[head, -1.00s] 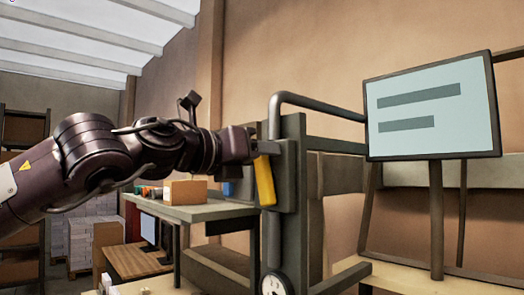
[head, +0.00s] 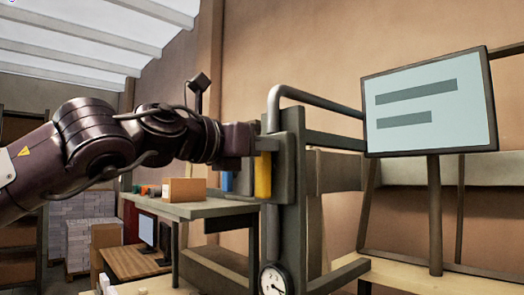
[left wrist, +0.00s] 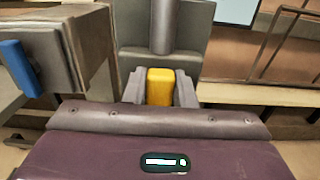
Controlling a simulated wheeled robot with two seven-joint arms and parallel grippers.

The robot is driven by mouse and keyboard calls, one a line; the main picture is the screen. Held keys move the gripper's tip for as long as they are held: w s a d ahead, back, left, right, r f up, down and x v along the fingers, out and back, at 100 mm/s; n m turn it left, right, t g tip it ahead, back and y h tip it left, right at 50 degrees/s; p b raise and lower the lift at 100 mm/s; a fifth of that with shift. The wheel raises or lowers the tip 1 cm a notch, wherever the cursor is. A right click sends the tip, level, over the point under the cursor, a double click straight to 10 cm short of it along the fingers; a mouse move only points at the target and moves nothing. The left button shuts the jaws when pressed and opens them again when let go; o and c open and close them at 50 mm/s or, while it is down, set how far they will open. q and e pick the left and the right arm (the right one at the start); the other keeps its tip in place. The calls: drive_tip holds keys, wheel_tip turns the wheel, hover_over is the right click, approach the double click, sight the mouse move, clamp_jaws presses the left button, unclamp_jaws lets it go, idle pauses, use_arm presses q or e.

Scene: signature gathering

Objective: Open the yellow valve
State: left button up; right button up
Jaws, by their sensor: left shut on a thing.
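The yellow valve handle (head: 263,177) hangs almost straight down on the front of the grey upright post (head: 293,200) in the head view. My left gripper (head: 258,143) reaches it from the left and is shut on its upper part. In the left wrist view the top of the yellow handle (left wrist: 160,86) sits between the two grey fingers of my left gripper (left wrist: 160,95). The handle's lower part is hidden there. My right gripper is in neither view.
A round gauge (head: 272,279) sits low on the post. A grey pipe (head: 320,102) bends over its top. A blue handle (left wrist: 20,68) is left of the fingers in the wrist view. A screen (head: 430,103) stands right; a bench with a cardboard box (head: 186,190) stands behind.

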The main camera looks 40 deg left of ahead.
use_arm(q)
drive_tip(key=o, duration=1)
drive_tip(key=shift+w, duration=0.1)
drive_tip(key=shift+s+f+b, duration=0.1)
drive_tip(key=shift+s+b, duration=0.25)
drive_tip(key=shift+s, duration=0.05)
drive_tip(key=s+b, duration=0.1)
drive_tip(key=s, duration=0.1)
drive_tip(key=s+b, duration=0.1)
drive_tip(key=s, duration=0.1)
drive_tip(key=s+b, duration=0.1)
drive_tip(key=s, duration=0.2)
drive_tip(key=shift+a, duration=0.3)
